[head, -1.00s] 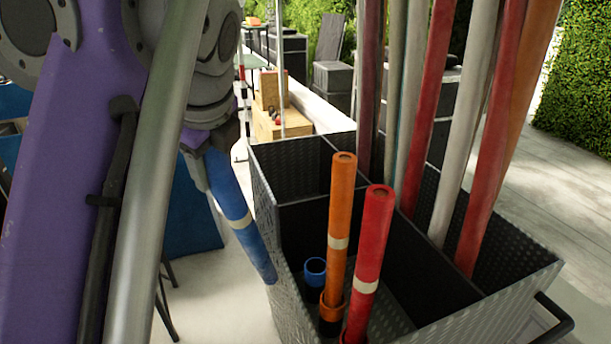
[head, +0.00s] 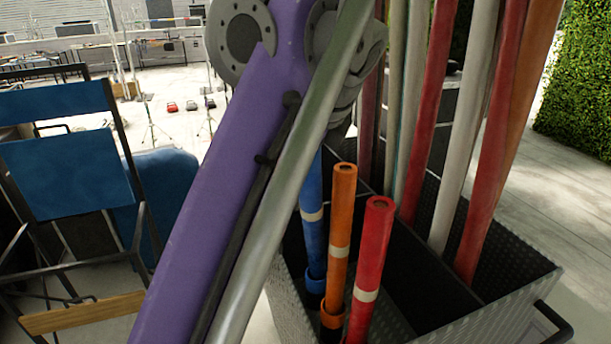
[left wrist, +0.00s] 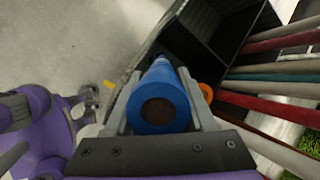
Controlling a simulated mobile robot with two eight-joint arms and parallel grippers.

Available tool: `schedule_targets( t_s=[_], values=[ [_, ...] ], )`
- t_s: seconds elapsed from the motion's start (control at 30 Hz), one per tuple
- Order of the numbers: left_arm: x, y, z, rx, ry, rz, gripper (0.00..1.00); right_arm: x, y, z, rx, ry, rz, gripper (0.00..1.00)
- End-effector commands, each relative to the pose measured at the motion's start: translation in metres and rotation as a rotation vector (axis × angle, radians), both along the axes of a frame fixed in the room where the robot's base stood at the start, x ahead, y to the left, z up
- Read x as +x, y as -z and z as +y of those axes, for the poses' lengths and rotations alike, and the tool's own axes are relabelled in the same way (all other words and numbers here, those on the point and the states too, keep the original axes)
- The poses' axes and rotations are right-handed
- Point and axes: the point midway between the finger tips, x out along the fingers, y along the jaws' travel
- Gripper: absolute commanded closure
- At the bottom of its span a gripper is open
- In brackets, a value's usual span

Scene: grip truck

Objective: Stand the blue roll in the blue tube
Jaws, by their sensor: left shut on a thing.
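The blue roll (head: 312,225) has a pale band and stands about upright over the cart's front corner in the head view. Its lower end meets the rim of the blue tube (head: 315,285) and appears to be inside it; how deep I cannot tell. My left gripper (left wrist: 160,78) is shut on the upper part of the blue roll (left wrist: 158,108), a finger on each side, in the left wrist view. In the head view my arm hides that gripper and the roll's top. My right gripper is not in view.
An orange roll (head: 341,215) stands in an orange tube (head: 333,316), close right of the blue one. A red roll (head: 371,255) stands beside it. The black cart (head: 500,312) holds several long poles at the back right. A blue folding chair (head: 65,170) stands left.

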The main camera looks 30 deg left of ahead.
Motion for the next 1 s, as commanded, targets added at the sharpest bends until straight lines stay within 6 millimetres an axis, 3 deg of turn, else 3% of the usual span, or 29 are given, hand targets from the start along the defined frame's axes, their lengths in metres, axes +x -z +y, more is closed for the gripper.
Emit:
schedule_targets(
  t_s=[0.4, 0.7, 0.73, 0.87, 1.0],
  values=[
    [0.000, 0.029, 0.000, 0.000, 0.001, -0.002, 1.00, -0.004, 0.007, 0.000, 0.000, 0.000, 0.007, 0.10],
    [0.000, 0.031, -0.001, -0.001, 0.000, -0.001, 1.00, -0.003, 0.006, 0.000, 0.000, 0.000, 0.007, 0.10],
    [0.001, 0.031, -0.001, -0.002, 0.000, -0.001, 0.41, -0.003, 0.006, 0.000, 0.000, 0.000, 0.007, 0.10],
    [0.000, 0.031, -0.001, -0.001, 0.001, -0.001, 0.18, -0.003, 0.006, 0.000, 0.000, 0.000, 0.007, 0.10],
    [0.000, 0.031, -0.001, -0.001, 0.001, -0.001, 0.15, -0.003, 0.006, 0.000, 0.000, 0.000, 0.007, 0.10]
  ],
)
